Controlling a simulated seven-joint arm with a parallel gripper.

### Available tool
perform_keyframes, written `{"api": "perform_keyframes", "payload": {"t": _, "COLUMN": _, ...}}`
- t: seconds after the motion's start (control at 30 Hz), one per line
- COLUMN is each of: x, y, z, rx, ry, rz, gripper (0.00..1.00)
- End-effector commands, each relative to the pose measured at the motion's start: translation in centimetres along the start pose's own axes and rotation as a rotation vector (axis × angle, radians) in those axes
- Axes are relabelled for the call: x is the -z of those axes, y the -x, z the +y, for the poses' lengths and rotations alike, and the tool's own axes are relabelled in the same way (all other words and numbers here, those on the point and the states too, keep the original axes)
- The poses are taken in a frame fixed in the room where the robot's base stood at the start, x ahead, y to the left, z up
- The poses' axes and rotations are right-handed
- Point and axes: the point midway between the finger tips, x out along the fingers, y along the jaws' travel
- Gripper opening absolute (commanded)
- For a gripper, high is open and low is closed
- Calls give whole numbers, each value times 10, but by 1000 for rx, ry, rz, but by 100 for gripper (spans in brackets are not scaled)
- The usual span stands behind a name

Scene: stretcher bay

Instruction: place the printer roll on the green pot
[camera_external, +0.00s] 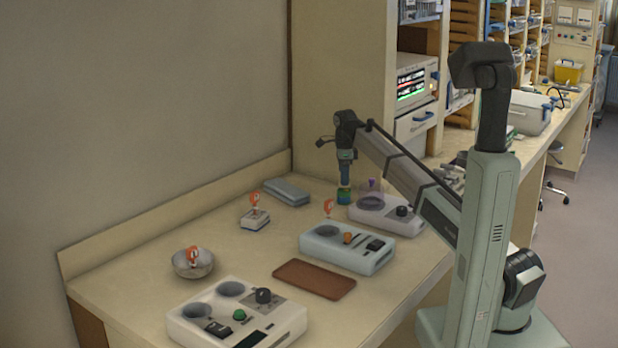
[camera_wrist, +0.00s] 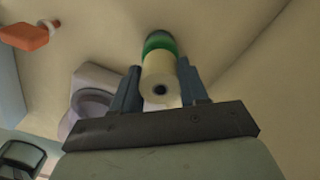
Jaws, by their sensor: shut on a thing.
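My gripper (camera_external: 345,172) points straight down at the back of the counter, left of the rear pale device. In the external view the pot is a small green-blue shape (camera_external: 344,197) directly below the gripper. The roll is over the pot; I cannot tell whether they touch.
A pale device with a clear purple-topped part (camera_external: 372,204) stands close right of the pot. Nearer are a blue-white device (camera_external: 347,249), a brown tray (camera_external: 313,280), a metal bowl (camera_external: 193,266) and a cream device (camera_external: 236,315). Grey-blue boxes (camera_external: 287,191) lie left, by the wall.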

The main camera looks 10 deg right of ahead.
Motion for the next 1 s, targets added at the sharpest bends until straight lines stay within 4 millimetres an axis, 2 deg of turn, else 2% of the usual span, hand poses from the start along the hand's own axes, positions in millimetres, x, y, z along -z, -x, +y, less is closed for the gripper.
{"api": "perform_keyframes", "payload": {"t": 0.1, "x": 0, "y": -12, "z": 1, "rx": 0, "ry": 0, "rz": 0, "gripper": 13}}
{"api": "perform_keyframes", "payload": {"t": 0.5, "x": 0, "y": -16, "z": 0, "rx": 0, "ry": 0, "rz": 0, "gripper": 13}}
{"api": "perform_keyframes", "payload": {"t": 0.53, "x": 0, "y": -16, "z": 0, "rx": 0, "ry": 0, "rz": 0, "gripper": 45}}
{"api": "perform_keyframes", "payload": {"t": 0.8, "x": 0, "y": -15, "z": 0, "rx": 0, "ry": 0, "rz": 0, "gripper": 69}}
{"api": "perform_keyframes", "payload": {"t": 1.0, "x": 0, "y": -15, "z": 0, "rx": 0, "ry": 0, "rz": 0, "gripper": 69}}
